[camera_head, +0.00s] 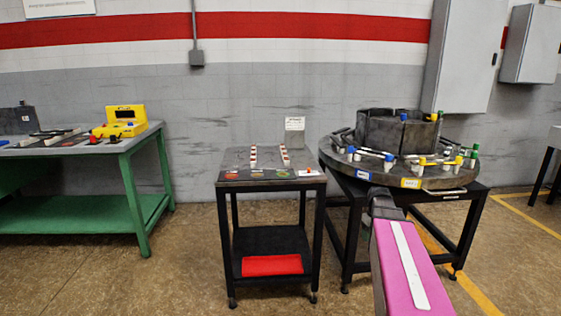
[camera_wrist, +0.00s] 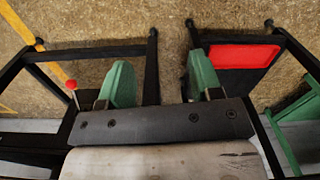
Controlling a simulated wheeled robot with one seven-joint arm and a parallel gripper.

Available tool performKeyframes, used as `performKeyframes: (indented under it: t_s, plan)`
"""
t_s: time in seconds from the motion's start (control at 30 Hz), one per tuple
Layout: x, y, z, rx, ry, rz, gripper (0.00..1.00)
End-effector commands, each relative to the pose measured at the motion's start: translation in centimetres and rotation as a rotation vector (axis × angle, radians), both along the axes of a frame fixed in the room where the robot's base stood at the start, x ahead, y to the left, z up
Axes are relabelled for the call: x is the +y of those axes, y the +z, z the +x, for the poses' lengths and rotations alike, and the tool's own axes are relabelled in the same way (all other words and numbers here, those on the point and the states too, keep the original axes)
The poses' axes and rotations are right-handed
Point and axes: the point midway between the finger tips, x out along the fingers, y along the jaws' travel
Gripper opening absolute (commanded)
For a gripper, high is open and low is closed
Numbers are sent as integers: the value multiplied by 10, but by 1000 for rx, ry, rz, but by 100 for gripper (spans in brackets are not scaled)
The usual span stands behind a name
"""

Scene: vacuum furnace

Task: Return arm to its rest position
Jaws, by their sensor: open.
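My arm (camera_head: 408,265), with a pink link and a white stripe, reaches in from the lower right in the head view, in front of the round table (camera_head: 440,182). My gripper (camera_wrist: 160,80) shows in the wrist view with two green fingers set wide apart. It is open, with nothing between the fingers. Below it are the floor and black stand frames. In the head view I cannot make out the fingers.
The middle black cart (camera_head: 228,176) has small racks on top and a red tray (camera_head: 272,265) below; the tray also shows in the wrist view (camera_wrist: 238,56). A green workbench (camera_head: 85,215) stands left. A red-knobbed stick (camera_wrist: 72,86) is beside the left finger. Floor (camera_head: 185,270) is clear between bench and cart.

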Motion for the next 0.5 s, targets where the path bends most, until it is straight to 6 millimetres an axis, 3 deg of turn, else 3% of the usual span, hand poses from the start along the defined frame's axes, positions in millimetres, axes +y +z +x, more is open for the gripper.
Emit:
performKeyframes:
  t_s: [0.03, 0.2, 0.33, 0.5]
  plan:
    - [30, -13, -21, 2, -17, -1, 59]
    - [104, -48, -66, -4, -102, -4, 59]
    - [146, -67, -100, -11, -160, -6, 59]
    - [176, -80, -126, -16, -210, -6, 59]
